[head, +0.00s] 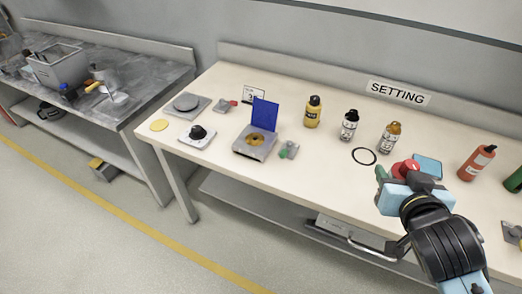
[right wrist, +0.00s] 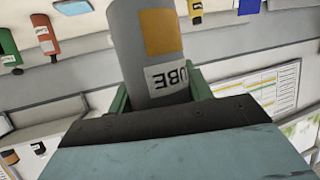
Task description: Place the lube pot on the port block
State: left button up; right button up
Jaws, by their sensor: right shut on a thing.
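My right gripper (head: 396,178) is over the front part of the white bench, right of centre. In the right wrist view its green fingers (right wrist: 160,96) are shut on the lube pot (right wrist: 135,40), a grey cylinder with an orange square and a label reading "UBE". In the head view a red round top (head: 407,168) shows at the gripper, seemingly the pot's. I cannot tell for certain which thing is the port block; small grey blocks stand on the bench, one with a green part (head: 289,150) and one with a red part (head: 226,105). My left gripper is not in view.
A grey plate (head: 243,150) with a blue upright panel (head: 264,113) stands left of centre. A black ring (head: 363,156) and a pale blue pad (head: 428,166) lie near my right gripper.

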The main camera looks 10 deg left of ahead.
aim_at(254, 139)
jog(key=k, duration=1.1)
jog(key=u, duration=0.7)
jog(key=i, duration=0.85)
jog(key=u, duration=0.4)
jog(key=i, duration=1)
jog(key=z, duration=0.8)
jog(key=i, duration=0.25)
jog(key=z, duration=0.3)
